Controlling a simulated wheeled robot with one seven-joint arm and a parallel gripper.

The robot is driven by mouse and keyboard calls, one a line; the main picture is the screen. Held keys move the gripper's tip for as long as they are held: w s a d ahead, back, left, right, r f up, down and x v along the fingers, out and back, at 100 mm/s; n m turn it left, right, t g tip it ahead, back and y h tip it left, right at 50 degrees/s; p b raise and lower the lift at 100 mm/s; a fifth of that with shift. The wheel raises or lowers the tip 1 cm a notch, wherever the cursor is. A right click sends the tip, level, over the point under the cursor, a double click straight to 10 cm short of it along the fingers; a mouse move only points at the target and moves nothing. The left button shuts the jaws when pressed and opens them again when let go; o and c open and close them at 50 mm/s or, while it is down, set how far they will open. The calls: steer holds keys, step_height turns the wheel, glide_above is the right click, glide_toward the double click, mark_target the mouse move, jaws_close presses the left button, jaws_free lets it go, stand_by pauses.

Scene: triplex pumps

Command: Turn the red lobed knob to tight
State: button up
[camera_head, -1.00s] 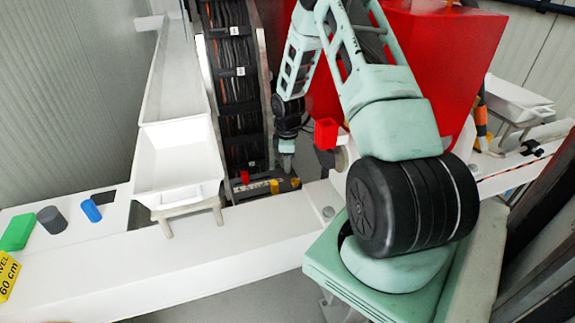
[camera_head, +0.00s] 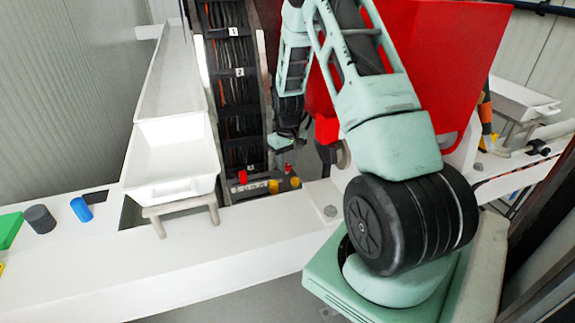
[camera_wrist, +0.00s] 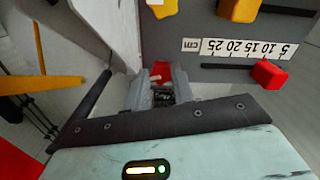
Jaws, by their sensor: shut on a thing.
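The red lobed knob (camera_wrist: 161,70) shows as a small red patch between my gripper's fingertips (camera_wrist: 159,80) in the wrist view. The fingers are shut on it and hide most of its outline, so its lobes and how tight it is cannot be told. In the head view, a small red spot, likely the same knob (camera_head: 289,168), sits on the dark panel just below my gripper (camera_head: 284,147).
A red slider (camera_wrist: 268,73) stands beside a white scale (camera_wrist: 240,50). Yellow knobs (camera_wrist: 240,9) (camera_wrist: 163,8) are close to my gripper. A yellow bar (camera_wrist: 40,84) is at left. In the head view, a white tray (camera_head: 170,190) and a red housing (camera_head: 450,60) flank the panel.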

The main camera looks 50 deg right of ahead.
mark_target(287, 165)
steer(key=shift+m+b, duration=0.35)
steer(key=shift+m, duration=1.25)
steer(key=o, duration=1)
step_height(287, 165, up, 18)
steer(key=b, duration=0.4)
steer(key=shift+f, duration=0.25)
